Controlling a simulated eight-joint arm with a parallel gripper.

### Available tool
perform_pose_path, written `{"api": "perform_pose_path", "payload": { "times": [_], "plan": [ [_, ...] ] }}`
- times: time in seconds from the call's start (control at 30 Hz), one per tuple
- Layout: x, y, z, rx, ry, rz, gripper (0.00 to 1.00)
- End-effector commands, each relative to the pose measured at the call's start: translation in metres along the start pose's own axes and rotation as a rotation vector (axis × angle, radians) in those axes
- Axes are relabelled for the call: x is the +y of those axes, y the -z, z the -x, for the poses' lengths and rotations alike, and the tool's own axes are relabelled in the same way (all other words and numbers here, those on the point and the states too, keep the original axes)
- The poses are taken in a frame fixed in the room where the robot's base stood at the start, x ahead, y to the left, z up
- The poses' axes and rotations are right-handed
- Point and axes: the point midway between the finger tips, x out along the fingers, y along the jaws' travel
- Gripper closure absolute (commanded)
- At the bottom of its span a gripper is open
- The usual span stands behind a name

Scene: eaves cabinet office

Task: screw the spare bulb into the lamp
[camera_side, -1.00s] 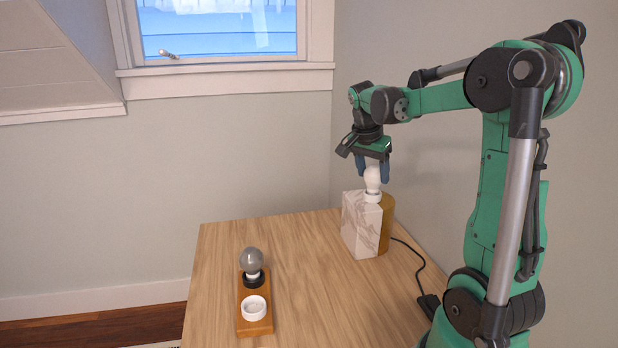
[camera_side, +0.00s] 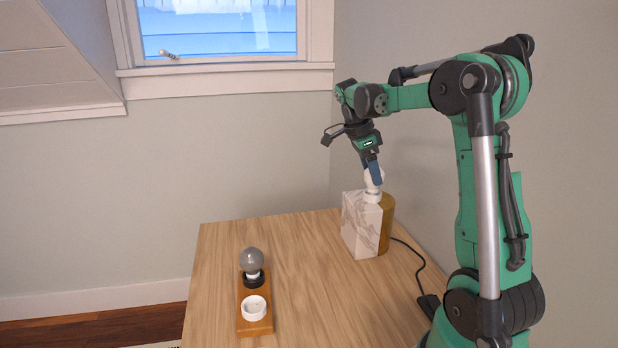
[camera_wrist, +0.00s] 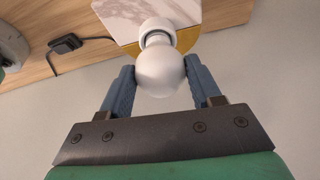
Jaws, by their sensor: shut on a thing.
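The lamp (camera_side: 361,225) is a white marble block with a brass-coloured side (camera_side: 387,222) and a white socket on top (camera_side: 373,197). A white round bulb (camera_side: 371,187) stands at this socket. My gripper (camera_side: 375,178) is shut on the bulb from above. In the wrist view the bulb (camera_wrist: 161,76) sits between the two blue fingers of my gripper (camera_wrist: 160,68), its neck pointing at the white socket (camera_wrist: 157,26). I cannot tell how deep its base sits. A grey bulb (camera_side: 252,260) stands upright in the black cup of a wooden holder (camera_side: 246,313).
The holder's white cup (camera_side: 253,306) looks empty. A black cord (camera_side: 414,252) runs from the lamp to a small black box (camera_side: 428,303), near my arm. The wooden table (camera_side: 310,270) is clear between holder and lamp. Walls stand behind and to the right.

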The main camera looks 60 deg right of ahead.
Motion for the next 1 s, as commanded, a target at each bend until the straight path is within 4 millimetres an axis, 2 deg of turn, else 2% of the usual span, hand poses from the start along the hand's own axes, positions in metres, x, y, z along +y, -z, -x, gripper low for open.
{"api": "perform_pose_path", "payload": {
  "times": [0.07,0.33,0.47,0.77,0.87,1.0],
  "plan": [
    [-0.0012,-0.0005,-0.0002,-0.003,-0.025,-0.066,0.97],
    [-0.0051,0.0011,-0.0012,-0.003,-0.201,-0.543,0.97],
    [-0.0054,0.0010,-0.0010,-0.003,-0.235,-0.640,0.97],
    [-0.0053,0.0009,-0.0010,-0.003,-0.242,-0.660,0.97],
    [-0.0062,0.0023,-0.0017,-0.003,-0.284,-0.773,0.97],
    [-0.0072,0.0045,-0.0026,-0.005,-0.385,-1.045,0.97]
  ]
}}
